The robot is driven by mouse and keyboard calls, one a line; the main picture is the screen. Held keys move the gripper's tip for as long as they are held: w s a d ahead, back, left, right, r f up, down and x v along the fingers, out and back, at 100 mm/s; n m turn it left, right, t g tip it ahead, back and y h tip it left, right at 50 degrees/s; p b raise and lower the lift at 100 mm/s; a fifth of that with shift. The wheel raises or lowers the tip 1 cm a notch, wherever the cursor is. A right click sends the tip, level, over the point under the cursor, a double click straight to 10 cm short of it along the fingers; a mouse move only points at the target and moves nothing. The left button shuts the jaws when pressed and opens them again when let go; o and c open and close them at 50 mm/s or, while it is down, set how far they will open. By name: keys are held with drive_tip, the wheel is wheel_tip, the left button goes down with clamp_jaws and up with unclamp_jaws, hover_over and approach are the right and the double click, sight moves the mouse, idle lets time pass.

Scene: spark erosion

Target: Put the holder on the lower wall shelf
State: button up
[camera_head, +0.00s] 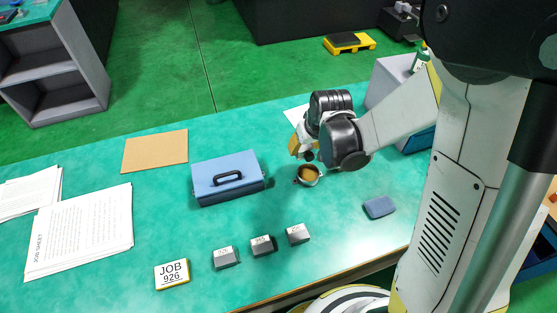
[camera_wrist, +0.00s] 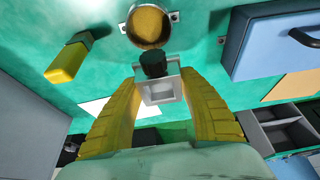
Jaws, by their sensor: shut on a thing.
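My gripper (camera_wrist: 160,90) has its two yellow fingers shut on a small holder (camera_wrist: 160,86) with a pale grey square frame and a dark round knob. The holder is between the fingertips, above the green bench. In the head view my gripper (camera_head: 303,148) is partly hidden by my wrist, and only a small dark part of the holder (camera_head: 309,157) shows. A round metal cup with a tan inside (camera_head: 308,174) is just beyond the holder in the wrist view (camera_wrist: 150,25). I cannot tell the gap between them. No wall shelf is in view.
A blue case with a black handle (camera_head: 228,178) stands left of my gripper. Several small grey labelled blocks (camera_head: 263,246), a JOB 926 block (camera_head: 172,273) and a blue pad (camera_head: 379,207) lie nearer the front edge. Papers (camera_head: 80,232) and brown card (camera_head: 155,151) cover the left.

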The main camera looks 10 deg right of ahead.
drive_tip(key=b, duration=0.2)
hover_over(280, 160)
drive_tip(key=s, duration=0.1)
wheel_tip(280, 160, down, 5)
drive_tip(key=shift+s+r, duration=0.1)
drive_tip(key=shift+r, duration=0.1)
drive_tip(key=shift+f+b, duration=1.15)
drive_tip(key=shift+f, duration=0.75)
drive_tip(key=shift+f, duration=0.2)
drive_tip(key=o, duration=1.3)
drive_tip(key=shift+r, duration=0.1)
